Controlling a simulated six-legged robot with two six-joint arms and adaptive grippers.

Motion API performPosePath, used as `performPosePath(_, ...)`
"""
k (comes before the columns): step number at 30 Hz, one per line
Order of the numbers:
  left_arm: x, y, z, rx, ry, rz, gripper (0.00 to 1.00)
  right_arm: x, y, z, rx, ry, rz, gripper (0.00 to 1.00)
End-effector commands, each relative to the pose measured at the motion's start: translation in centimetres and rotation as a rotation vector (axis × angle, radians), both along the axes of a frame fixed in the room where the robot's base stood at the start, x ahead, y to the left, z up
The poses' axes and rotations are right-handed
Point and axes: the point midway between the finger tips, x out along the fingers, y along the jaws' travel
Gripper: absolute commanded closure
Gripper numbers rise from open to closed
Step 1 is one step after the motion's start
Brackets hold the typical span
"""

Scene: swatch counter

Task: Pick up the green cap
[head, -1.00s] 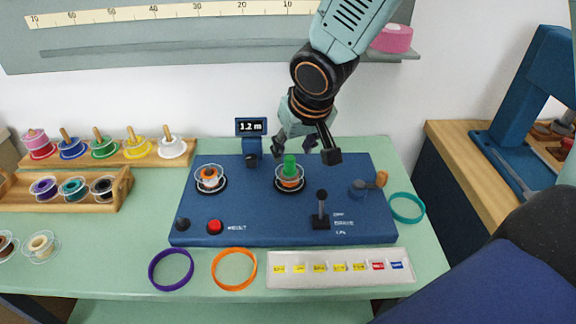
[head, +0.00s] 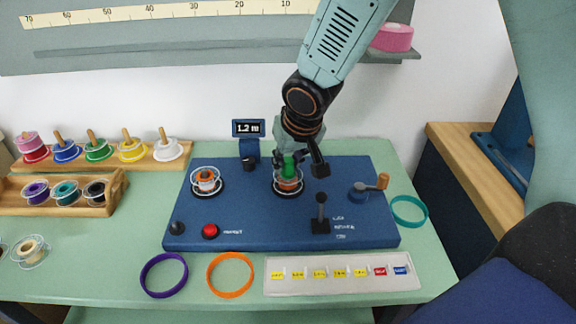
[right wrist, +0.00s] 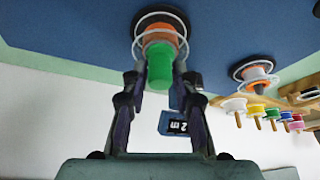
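The green cap (head: 288,168) stands upright on top of the orange and white spool at the middle of the blue machine (head: 345,190). My right gripper (head: 289,160) has come down over it from above and behind. In the right wrist view the green cap (right wrist: 160,70) sits between the two fingertips (right wrist: 160,80), which lie close against its sides. The right gripper appears shut on the cap, and the cap is still on the spool. My left gripper is not in view.
A second orange and white spool (head: 206,180) sits left on the machine. A black lever (head: 321,207), a crank (head: 372,186) and a red button (head: 210,231) are near. Wooden racks of spools (head: 105,152) stand left. Purple, orange and teal rings (head: 409,211) lie around the machine.

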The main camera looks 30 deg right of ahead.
Motion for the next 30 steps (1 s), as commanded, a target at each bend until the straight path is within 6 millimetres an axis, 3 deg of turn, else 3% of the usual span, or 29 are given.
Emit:
performPosePath(5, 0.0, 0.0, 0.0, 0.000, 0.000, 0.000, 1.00, 0.0, 0.0, 0.0, 0.000, 0.000, 0.000, 0.89)
performPosePath(17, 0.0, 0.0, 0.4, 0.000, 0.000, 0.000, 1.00, 0.0, 0.0, 0.5, 0.000, 0.000, 0.000, 0.90)
performPosePath(30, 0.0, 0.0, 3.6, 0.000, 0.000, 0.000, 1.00, 0.0, 0.0, 4.8, 0.000, -0.001, -0.001, 0.90)
